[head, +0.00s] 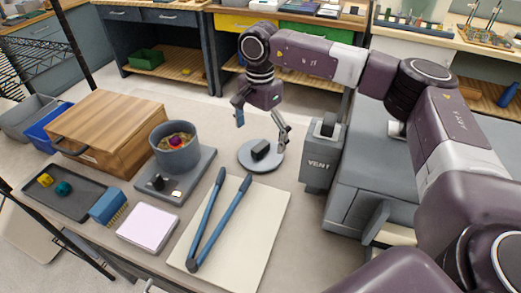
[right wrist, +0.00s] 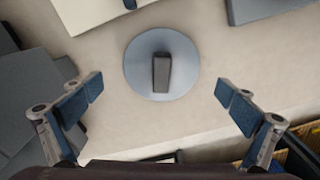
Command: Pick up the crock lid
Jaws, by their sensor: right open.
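The crock lid (head: 251,157) is a flat grey disc with a dark block-shaped knob (head: 261,149). It lies on the table beside the crock's base, and in the right wrist view the lid (right wrist: 183,74) is seen from above. My right gripper (head: 262,127) is open above the lid. In the right wrist view its fingers (right wrist: 160,100) are spread wide, with the lid ahead between them and nothing held. The grey crock (head: 172,150) stands uncovered on a grey base (head: 190,181), with colourful contents inside. My left gripper is not in view.
A grey box marked VENT (head: 319,166) stands right of the lid. Long blue tongs (head: 222,222) lie on a pale board (head: 258,235) in front. A wooden box (head: 108,125), a dark tray (head: 82,205), a blue brush (head: 107,207) and a white pad (head: 148,229) occupy the left.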

